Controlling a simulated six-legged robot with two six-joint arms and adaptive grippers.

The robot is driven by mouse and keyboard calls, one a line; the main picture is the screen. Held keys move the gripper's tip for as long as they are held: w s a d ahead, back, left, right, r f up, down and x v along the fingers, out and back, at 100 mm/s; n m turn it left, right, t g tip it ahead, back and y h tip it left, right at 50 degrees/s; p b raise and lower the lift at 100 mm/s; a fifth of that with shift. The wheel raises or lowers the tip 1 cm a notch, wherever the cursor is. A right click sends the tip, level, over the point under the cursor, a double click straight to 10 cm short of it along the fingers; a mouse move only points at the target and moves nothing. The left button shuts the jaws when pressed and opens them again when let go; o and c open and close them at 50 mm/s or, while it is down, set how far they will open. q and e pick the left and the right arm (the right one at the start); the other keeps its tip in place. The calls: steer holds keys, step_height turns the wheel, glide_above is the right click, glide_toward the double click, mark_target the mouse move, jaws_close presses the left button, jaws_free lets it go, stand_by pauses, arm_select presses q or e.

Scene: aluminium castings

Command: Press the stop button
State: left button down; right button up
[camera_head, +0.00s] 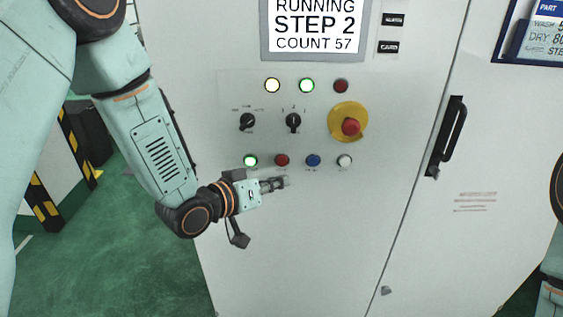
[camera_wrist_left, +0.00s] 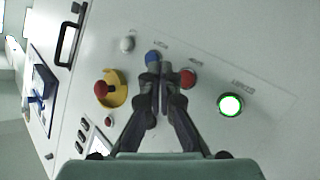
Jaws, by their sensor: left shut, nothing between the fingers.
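A small red button (camera_head: 282,160) sits in the lower row of the panel, between a lit green button (camera_head: 250,160) and a blue button (camera_head: 313,160). Its label is too small to read. A red mushroom button (camera_head: 351,127) on a yellow round plate (camera_head: 338,114) sits higher and to the right. My left gripper (camera_head: 284,183) is shut and empty, its tips just below the small red button in the head view. In the left wrist view the fingertips (camera_wrist_left: 160,84) appear between the red button (camera_wrist_left: 188,78) and the blue button (camera_wrist_left: 152,57). Contact cannot be told. My right gripper is out of view.
A white button (camera_head: 344,161) ends the lower row. Above are two black rotary switches (camera_head: 293,121), several indicator lamps (camera_head: 307,86) and a screen (camera_head: 315,27) reading RUNNING, STEP 2, COUNT 57. A black door handle (camera_head: 447,137) stands out at the right.

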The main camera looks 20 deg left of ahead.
arm_select(q)
steer(key=shift+w+a, duration=0.2)
steer(key=shift+w, duration=0.45)
steer(key=shift+w+a, duration=0.2)
steer(key=shift+w, duration=0.5)
steer(key=shift+w+a, duration=0.2)
steer(key=shift+w, duration=0.45)
steer(key=shift+w, duration=0.15)
steer(key=shift+w, duration=0.3)
steer(key=shift+w+a, duration=0.2)
steer(key=shift+w, duration=0.2)
stand_by(0.7)
steer(key=shift+s, duration=0.1)
steer(key=shift+s+d, duration=0.25)
steer(key=shift+s, duration=0.5)
steer(key=shift+s+d+p, duration=0.15)
steer(key=shift+s+d, duration=0.1)
steer(key=shift+s, duration=0.55)
steer(key=shift+s+d+p, duration=0.1)
steer(key=shift+s+d, duration=0.1)
steer(key=shift+s, duration=0.55)
steer(key=shift+s+d+p, duration=0.15)
steer(key=shift+s+d, duration=0.1)
steer(key=shift+s, duration=0.55)
